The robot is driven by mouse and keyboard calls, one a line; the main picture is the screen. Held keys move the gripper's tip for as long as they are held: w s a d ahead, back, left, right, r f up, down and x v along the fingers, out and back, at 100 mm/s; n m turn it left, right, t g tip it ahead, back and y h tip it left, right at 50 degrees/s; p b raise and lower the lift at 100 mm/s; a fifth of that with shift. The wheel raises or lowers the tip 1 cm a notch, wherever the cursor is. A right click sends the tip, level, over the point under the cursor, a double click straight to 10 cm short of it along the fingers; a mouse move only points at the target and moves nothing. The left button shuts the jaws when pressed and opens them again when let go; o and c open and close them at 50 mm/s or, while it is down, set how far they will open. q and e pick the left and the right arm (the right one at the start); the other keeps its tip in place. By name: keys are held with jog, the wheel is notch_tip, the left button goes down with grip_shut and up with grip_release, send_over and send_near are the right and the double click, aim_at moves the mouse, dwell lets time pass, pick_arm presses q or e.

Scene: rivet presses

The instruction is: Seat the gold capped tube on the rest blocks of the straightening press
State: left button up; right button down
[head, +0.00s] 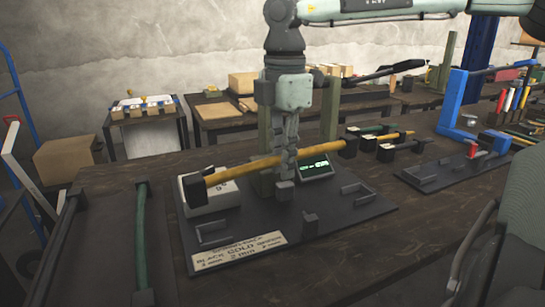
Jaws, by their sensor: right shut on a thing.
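The gold tube (245,171) with black square caps at both ends is held across my right gripper (287,165), which is shut on its middle. The tube runs from lower left to upper right in the head view. It appears raised above the dark base plate (340,217) of the straightening press, clear of the rest blocks. A U-shaped rest block (212,236) stands at the plate's left, another (357,190) at its right. A small dark block (310,223) stands between them. I do not see my left gripper.
A green upright post (329,110) with a lever (385,72) and a lit display (315,169) stand close behind my gripper. A pale box (211,198) sits under the tube's left end. A green tube (141,235) lies at left. A blue-framed press (452,100) stands at right.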

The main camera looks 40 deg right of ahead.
jog(key=shift+s+d+m, duration=0.35)
jog(key=shift+d+m, duration=0.05)
jog(key=shift+d, duration=0.15)
jog(key=shift+s+d+m, duration=0.3)
jog(key=shift+d+m, duration=0.1)
jog(key=shift+d, duration=0.1)
pick_arm(q)
jog(key=shift+w+d+r, duration=0.15)
jog(key=shift+w+d, duration=0.15)
jog(key=shift+d, duration=0.25)
